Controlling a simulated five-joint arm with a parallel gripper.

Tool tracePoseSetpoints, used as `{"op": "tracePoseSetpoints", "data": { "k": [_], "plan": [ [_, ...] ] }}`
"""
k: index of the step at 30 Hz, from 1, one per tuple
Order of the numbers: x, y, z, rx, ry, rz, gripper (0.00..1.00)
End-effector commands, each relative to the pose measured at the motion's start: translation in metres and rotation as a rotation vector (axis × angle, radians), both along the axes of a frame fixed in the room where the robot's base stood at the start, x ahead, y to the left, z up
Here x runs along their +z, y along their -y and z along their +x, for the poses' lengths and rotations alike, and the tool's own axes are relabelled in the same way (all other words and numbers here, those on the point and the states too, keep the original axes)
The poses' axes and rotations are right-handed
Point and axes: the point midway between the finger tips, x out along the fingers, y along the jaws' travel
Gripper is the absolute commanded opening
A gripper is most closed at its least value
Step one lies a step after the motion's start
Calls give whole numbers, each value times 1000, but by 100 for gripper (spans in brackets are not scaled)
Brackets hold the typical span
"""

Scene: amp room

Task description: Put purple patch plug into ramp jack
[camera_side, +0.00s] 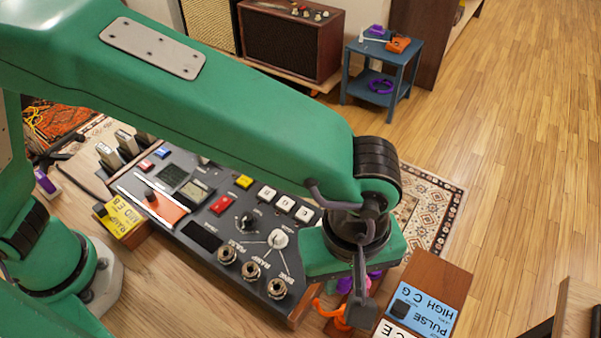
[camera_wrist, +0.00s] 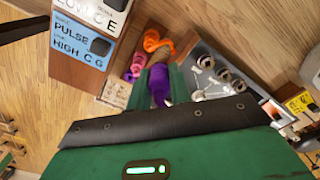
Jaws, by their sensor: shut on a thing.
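The purple patch plug (camera_wrist: 160,84) is between the green fingers of my gripper (camera_wrist: 158,92) in the wrist view, which is shut on it. In the side view my gripper (camera_side: 357,290) hangs at the console's near right corner, and only a bit of purple (camera_side: 374,274) shows behind it. The console has a row of three metal jacks (camera_side: 250,270), left of my gripper. The label by the middle one seems to read RAMP. The jacks also show in the wrist view (camera_wrist: 222,74), right of the plug. The plug is apart from them, and its tip is hard to make out.
An orange plug (camera_wrist: 156,41) and a pink one (camera_wrist: 136,67) lie beyond my fingers. A wooden block with PULSE and HIGH C G labels (camera_side: 424,307) stands right of my gripper. A yellow-labelled box (camera_side: 123,218) sits left of the console. Knobs and buttons rise from the panel.

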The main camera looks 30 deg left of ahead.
Motion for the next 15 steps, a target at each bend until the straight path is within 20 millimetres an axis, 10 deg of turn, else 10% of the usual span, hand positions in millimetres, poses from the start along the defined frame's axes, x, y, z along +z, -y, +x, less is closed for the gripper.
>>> {"op": "tracePoseSetpoints", "data": {
  "k": [15],
  "plan": [
    [5, -97, -9, 2, 1, -1, 0]
  ]
}}
